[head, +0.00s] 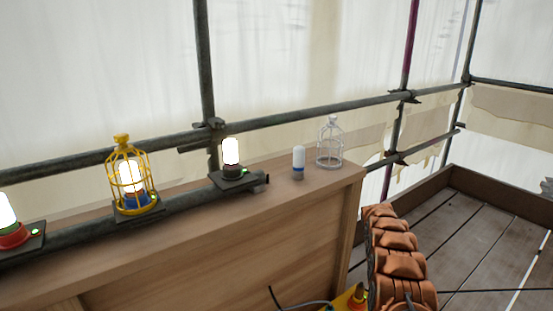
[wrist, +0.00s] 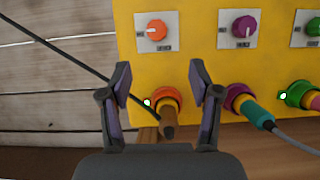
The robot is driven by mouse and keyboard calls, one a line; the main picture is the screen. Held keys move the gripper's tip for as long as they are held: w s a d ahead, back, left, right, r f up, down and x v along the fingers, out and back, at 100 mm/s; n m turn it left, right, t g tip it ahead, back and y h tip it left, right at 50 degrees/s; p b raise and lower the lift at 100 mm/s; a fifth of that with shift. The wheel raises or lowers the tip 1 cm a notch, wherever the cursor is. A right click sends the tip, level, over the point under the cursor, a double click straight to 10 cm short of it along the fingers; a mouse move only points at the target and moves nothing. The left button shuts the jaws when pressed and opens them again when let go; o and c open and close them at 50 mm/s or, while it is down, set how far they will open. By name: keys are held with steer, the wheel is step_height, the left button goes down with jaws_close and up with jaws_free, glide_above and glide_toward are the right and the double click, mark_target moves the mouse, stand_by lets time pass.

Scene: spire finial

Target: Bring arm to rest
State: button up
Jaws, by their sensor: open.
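In the wrist view my gripper (wrist: 160,76) is open, with its two dark fingers spread apart. Between and beyond the fingers, a brown plug (wrist: 168,124) sits in an orange socket (wrist: 160,97) at the edge of a yellow box (wrist: 195,68). A green light shows beside this socket. I see no contact between the fingers and the plug; the depth between them is hard to judge. The gripper is not visible in the head view.
A teal plug (wrist: 256,115) with a grey cable sits in a purple socket. Orange (wrist: 156,30) and purple (wrist: 244,26) knobs are above. A wooden cabinet (head: 250,225) carries lamps, including a yellow caged one (head: 128,178), and an empty white cage (head: 330,145). Scaffold pipes run behind.

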steer(key=s+a+r+m, duration=0.1)
steer(key=s+a+r, duration=0.4)
steer(key=r, duration=0.3)
steer(key=s+a+r+m+t+y, duration=0.1)
steer(key=s+a+r, duration=0.3)
steer(key=a+r, duration=0.25)
steer(key=s+a+r, duration=0.5)
steer(key=r, duration=0.4)
steer(key=s+a+r+m, duration=0.1)
steer(key=s+a+r, duration=0.15)
steer(key=s, duration=0.75)
steer(key=s+a+r+m+y, duration=0.1)
steer(key=s+a+m, duration=0.15)
steer(key=s, duration=0.65)
steer(key=s+a+r, duration=0.1)
steer(key=s+a, duration=0.3)
steer(key=s, duration=0.6)
step_height(320, 180, up, 25)
steer(key=s+t+p, duration=0.1)
steer(key=p, duration=2.2)
steer(key=shift+s+d+r+p, duration=0.15)
steer(key=shift+s+d+p, duration=0.1)
steer(key=shift+s+p, duration=0.05)
